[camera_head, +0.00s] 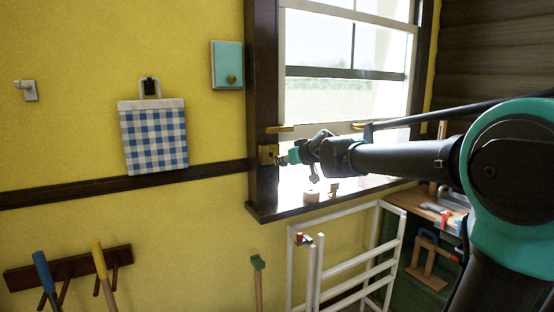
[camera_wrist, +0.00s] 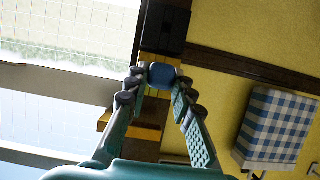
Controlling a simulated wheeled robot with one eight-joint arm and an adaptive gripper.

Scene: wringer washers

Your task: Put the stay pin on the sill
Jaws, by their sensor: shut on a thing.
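My gripper (camera_head: 292,158) is at the left side of the window, level with the brass plate (camera_head: 267,154) on the dark frame. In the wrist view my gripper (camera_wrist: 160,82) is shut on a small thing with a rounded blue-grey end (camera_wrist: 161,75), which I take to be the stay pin. In the head view the held pin is too small to make out clearly. Whether it still touches the plate I cannot tell. The sill (camera_head: 282,209) runs below my gripper, under the window.
A round wooden piece (camera_head: 312,196) and a small brass piece (camera_head: 334,188) stand on the sill. A white rack (camera_head: 345,265) stands below it. A checked cloth bag (camera_head: 154,140) hangs on the yellow wall; it also shows in the wrist view (camera_wrist: 275,125). The sill's left end looks clear.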

